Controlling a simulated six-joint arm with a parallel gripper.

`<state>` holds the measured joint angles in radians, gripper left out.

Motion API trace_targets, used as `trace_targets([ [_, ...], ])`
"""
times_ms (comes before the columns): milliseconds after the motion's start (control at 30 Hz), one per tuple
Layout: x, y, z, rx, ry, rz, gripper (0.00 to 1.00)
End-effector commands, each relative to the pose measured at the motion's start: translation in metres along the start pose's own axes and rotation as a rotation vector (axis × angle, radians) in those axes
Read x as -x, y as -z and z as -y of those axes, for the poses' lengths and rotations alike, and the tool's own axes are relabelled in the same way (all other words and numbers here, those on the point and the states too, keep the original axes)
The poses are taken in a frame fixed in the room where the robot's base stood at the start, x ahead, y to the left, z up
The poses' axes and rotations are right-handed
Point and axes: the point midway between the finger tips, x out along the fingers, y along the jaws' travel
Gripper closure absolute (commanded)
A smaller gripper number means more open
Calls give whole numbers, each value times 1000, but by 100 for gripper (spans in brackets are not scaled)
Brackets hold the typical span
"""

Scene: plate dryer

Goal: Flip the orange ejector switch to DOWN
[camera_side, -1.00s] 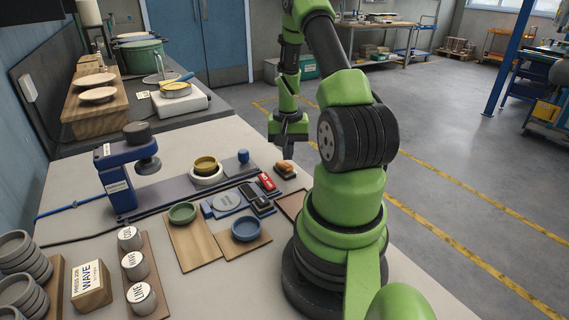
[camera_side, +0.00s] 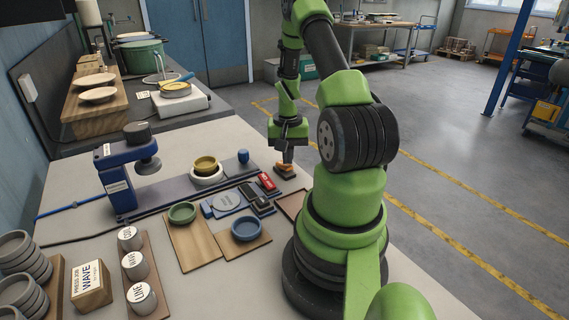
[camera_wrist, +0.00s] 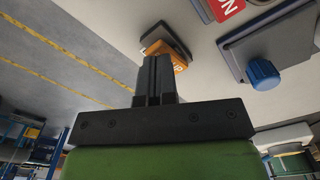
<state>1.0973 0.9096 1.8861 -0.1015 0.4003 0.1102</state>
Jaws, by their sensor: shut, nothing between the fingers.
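The orange ejector switch (camera_side: 286,166) sits on a dark base at the right end of the row of controls on the table. It also shows in the wrist view (camera_wrist: 179,55), partly hidden behind my fingers, with part of a light label on it. My gripper (camera_side: 288,158) is shut and empty, pointing down at the switch. In the wrist view its fingertips (camera_wrist: 154,60) overlap the switch; I cannot tell whether they touch it. Which way the switch is tipped is not clear.
A red switch (camera_side: 267,182) stands just left of the orange one, with a blue knob (camera_wrist: 262,74) nearby in the wrist view. The blue press (camera_side: 122,180) stands at the left. Yellow (camera_side: 205,163), green (camera_side: 183,213) and blue (camera_side: 246,229) dishes lie between.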

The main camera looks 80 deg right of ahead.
Motion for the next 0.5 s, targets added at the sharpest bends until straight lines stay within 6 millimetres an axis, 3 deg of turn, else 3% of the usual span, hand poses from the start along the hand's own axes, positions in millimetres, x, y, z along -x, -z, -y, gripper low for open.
trace_targets([
  [500, -8, 0, 0, 0, 0, 0, 100],
])
